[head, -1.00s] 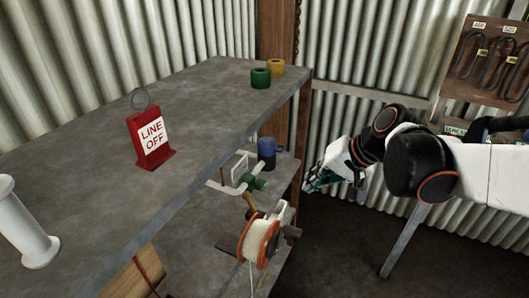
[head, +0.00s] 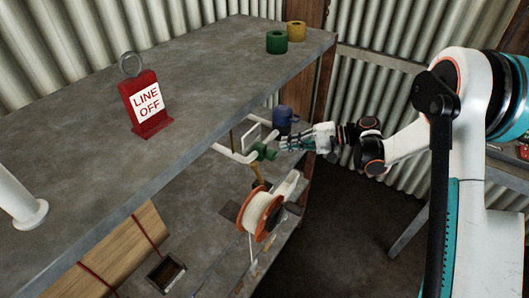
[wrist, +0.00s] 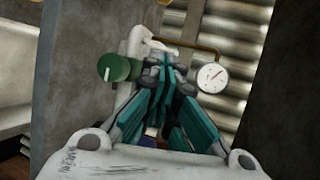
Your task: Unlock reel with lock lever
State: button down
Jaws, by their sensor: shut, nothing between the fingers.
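The reel (head: 258,215), a white spool with orange flanges, sits on the lower shelf. A white bracket-like part (head: 288,186) stands at its upper right; I cannot tell which part is the lock lever. My gripper (head: 283,144) is above and behind the reel, at the right end of a green fitting (head: 264,152) on white pipe. In the wrist view my shut fingers (wrist: 165,72) are empty, pointing toward the white pipe, with the green fitting just left of them. I cannot tell whether they touch it. The reel is not clear in the wrist view.
A round white gauge (wrist: 213,77) is right of the fingers. The upper shelf (head: 215,85) overhangs on the left, bearing a red LINE OFF sign (head: 146,104) and green (head: 277,42) and yellow (head: 296,31) rolls. A blue container (head: 284,121) stands behind my gripper.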

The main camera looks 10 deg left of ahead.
aim_at(258, 150)
jog(key=shift+g+y, duration=0.3)
jog(key=b+x, duration=0.1)
jog(key=x, duration=0.2)
jog(key=f+b+x, duration=0.1)
jog(key=x, duration=0.3)
jog(key=b+x, duration=0.1)
jog(key=x, duration=0.3)
jog(key=shift+w+d+f, duration=0.25)
jog(key=shift+f, duration=0.05)
jog(key=s, duration=0.1)
jog(key=s+d, duration=0.1)
jog(key=s+r+b, duration=0.1)
jog(key=shift+s+d+r, duration=0.1)
jog(key=shift+s+d, duration=0.2)
jog(key=shift+d, duration=0.05)
